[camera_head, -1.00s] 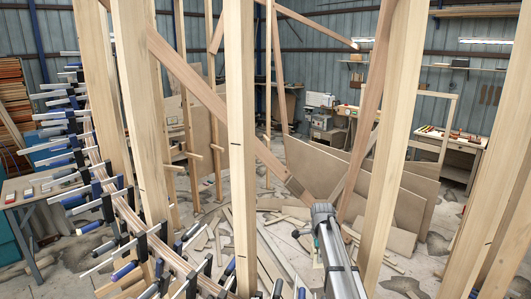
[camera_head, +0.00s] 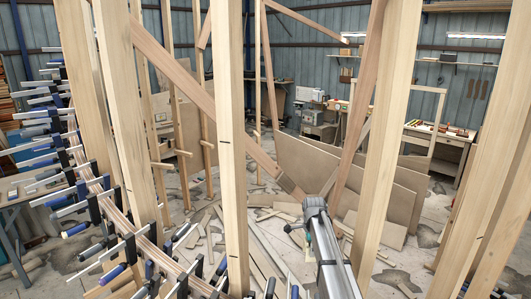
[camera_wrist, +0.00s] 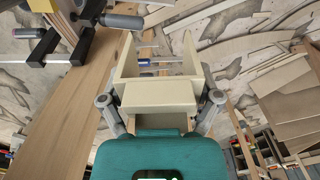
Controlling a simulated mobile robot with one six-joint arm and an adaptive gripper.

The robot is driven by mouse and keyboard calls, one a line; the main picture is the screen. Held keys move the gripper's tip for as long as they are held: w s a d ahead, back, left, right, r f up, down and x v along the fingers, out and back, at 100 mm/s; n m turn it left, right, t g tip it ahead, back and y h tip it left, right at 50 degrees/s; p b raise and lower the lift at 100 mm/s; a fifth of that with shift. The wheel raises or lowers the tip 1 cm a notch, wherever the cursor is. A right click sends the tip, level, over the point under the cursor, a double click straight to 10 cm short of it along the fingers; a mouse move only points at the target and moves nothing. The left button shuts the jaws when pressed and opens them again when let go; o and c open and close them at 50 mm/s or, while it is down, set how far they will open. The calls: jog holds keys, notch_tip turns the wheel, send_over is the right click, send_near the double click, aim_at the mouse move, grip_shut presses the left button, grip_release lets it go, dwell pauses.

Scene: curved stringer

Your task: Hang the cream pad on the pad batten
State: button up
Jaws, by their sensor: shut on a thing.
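In the wrist view my gripper (camera_wrist: 160,98) is shut on the cream pad (camera_wrist: 160,95). The pad is a pale block between the two grey fingers, with two pale tapered sides reaching away from the teal gripper body. In the head view my grey arm reaches forward at the lower middle; the gripper is mostly hidden behind it, and I cannot make out the pad there. I cannot single out the pad batten in either view.
Upright timber posts (camera_head: 231,150) stand close in front, with a diagonal brace (camera_head: 205,100) between them. A curved laminated stringer (camera_head: 125,215) lined with several clamps (camera_head: 60,155) runs at left. Sheets (camera_head: 350,175) lean behind. In the wrist view a timber (camera_wrist: 70,110) lies close at left.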

jog(key=shift+f, duration=0.1)
notch_tip(320, 180, down, 10)
jog(key=a+b, duration=0.1)
jog(key=b, duration=0.9)
jog(key=shift+f, duration=0.2)
jog(key=shift+s, duration=0.1)
